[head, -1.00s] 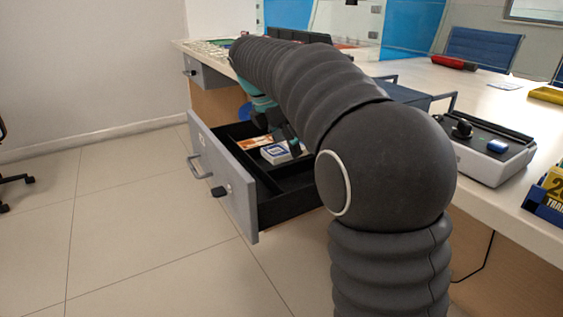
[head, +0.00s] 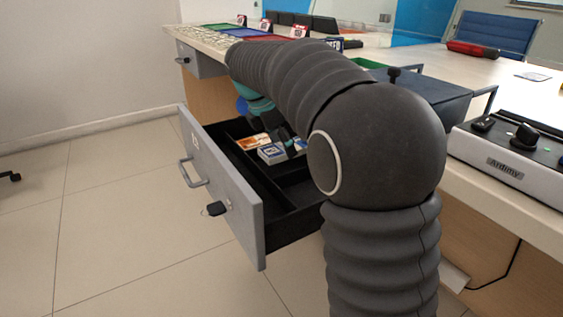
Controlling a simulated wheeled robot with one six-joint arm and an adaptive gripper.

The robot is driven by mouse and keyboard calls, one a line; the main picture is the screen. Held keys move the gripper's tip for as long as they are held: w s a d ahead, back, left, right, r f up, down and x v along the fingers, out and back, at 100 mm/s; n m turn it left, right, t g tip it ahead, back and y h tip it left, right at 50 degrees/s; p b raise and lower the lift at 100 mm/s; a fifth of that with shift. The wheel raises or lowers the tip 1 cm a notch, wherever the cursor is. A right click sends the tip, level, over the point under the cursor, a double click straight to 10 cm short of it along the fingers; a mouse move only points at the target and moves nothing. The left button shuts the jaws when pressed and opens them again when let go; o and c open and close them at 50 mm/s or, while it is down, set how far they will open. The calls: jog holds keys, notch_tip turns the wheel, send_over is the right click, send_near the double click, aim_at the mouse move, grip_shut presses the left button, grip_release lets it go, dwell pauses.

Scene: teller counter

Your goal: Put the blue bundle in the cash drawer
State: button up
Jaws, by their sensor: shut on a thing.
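The cash drawer (head: 228,196) is pulled out, a grey-fronted drawer with a black divided inside. My gripper (head: 289,142) is down inside it, its dark fingers partly hidden behind my arm. A blue-and-white bundle (head: 271,153) shows in the drawer at the left of the fingers. Another bit of blue and white (head: 301,144) shows at their right, mostly hidden by my arm. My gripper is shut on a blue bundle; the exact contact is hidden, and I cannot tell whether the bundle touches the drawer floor.
An orange-and-white bundle (head: 252,141) lies in the drawer beside the blue-and-white one. A key (head: 216,209) sticks out of the drawer front.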

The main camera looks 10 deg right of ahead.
aim_at(282, 169)
jog(key=shift+f+b, duration=0.5)
jog(key=shift+f, duration=1.6)
jog(key=o, duration=1.3)
jog(key=shift+f, duration=0.1)
jog(key=p+v, duration=0.3)
jog(key=v, duration=0.9)
